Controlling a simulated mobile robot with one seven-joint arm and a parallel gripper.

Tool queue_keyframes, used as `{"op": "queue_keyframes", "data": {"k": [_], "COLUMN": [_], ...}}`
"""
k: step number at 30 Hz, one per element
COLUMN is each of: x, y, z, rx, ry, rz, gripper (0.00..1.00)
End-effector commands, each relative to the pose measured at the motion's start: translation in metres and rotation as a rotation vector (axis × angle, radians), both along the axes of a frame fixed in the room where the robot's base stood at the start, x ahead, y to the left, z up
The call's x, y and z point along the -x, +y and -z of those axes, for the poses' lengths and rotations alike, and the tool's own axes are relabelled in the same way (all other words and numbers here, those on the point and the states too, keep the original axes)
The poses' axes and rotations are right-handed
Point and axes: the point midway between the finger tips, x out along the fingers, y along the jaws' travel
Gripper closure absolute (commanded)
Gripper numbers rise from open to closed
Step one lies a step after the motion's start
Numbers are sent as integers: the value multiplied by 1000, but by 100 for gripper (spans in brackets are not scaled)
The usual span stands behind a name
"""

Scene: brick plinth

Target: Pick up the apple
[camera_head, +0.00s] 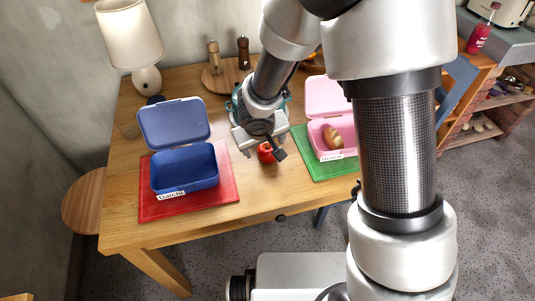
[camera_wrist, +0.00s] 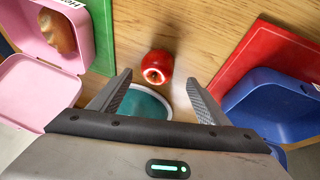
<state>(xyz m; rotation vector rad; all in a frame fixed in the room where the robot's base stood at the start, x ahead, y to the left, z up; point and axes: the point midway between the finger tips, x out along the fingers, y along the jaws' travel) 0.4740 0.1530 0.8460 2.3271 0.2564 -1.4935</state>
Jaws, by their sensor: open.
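A red apple (camera_head: 266,152) stands on the wooden table between the two lunch boxes. It also shows in the wrist view (camera_wrist: 157,66), just beyond my fingertips. My gripper (camera_head: 264,152) is above the table, close to the apple, and partly covers it in the head view. In the wrist view my gripper (camera_wrist: 158,88) has its two fingers spread with nothing between them at the tips. A teal dish or bowl (camera_wrist: 146,104) shows below, between the fingers. The apple looks apart from both fingers.
An open blue lunch box (camera_head: 186,170) stands on a red mat (camera_head: 230,180) at left. An open pink lunch box (camera_head: 325,95) with a bread roll (camera_head: 333,138) stands on a green mat (camera_head: 307,160) at right. A lamp (camera_head: 130,35) and two mills (camera_head: 243,52) are behind. The table's front is clear.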

Motion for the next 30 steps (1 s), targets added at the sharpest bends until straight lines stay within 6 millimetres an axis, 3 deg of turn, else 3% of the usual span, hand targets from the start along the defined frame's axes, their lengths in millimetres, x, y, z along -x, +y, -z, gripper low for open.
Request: {"op": "queue_keyframes", "data": {"k": [12, 21, 30], "x": [-19, -22, -21], "y": [-8, -8, -8], "z": [46, 49, 48], "rx": [2, 0, 0], "ry": [1, 0, 0], "rz": [1, 1, 1], "gripper": [30, 30, 76]}}
